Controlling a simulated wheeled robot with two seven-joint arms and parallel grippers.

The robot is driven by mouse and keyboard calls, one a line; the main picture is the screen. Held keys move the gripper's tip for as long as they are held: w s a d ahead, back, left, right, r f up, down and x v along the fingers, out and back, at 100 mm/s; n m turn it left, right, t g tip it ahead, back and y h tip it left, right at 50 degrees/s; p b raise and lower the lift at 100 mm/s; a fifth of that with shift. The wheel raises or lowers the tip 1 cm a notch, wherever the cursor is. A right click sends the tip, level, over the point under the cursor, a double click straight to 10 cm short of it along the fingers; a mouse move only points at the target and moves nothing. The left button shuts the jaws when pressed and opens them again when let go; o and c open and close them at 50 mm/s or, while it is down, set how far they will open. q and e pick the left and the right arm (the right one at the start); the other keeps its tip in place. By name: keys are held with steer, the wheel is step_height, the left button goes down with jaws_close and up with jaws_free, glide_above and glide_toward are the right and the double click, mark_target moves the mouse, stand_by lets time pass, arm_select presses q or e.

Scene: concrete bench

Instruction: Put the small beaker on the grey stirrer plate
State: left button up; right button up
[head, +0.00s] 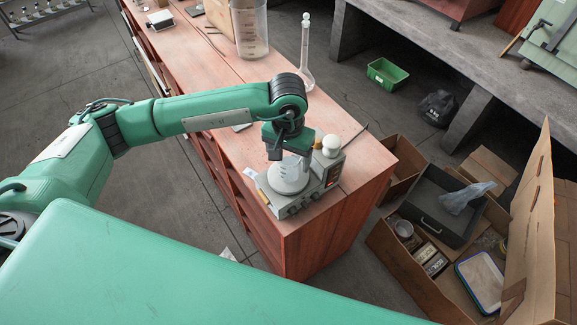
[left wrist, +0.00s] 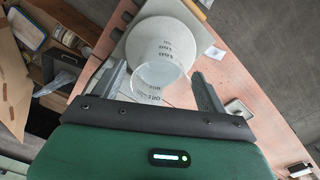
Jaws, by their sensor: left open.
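The grey stirrer plate (head: 290,209) sits near the bench's front corner, with a round white top. It also shows in the left wrist view (left wrist: 206,36). The small clear beaker (head: 291,171) with grey markings appears to stand upright on that white top. In the left wrist view the beaker (left wrist: 160,72) lies between the two fingers, with a gap on each side. My left gripper (left wrist: 158,88) is open, just above and around the beaker; in the head view its fingers (head: 290,155) are partly hidden by the wrist. My right gripper is not in view.
A white-capped bottle (head: 331,146) stands close behind the stirrer plate. A tall flask (head: 305,62) and a large beaker (head: 250,30) stand farther back on the bench (head: 352,178). Cardboard boxes (head: 415,270) lie on the floor at right.

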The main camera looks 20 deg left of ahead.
arm_select(q)
step_height(320, 180, up, 8)
steer(key=b, duration=0.3)
steer(key=shift+r, duration=0.2)
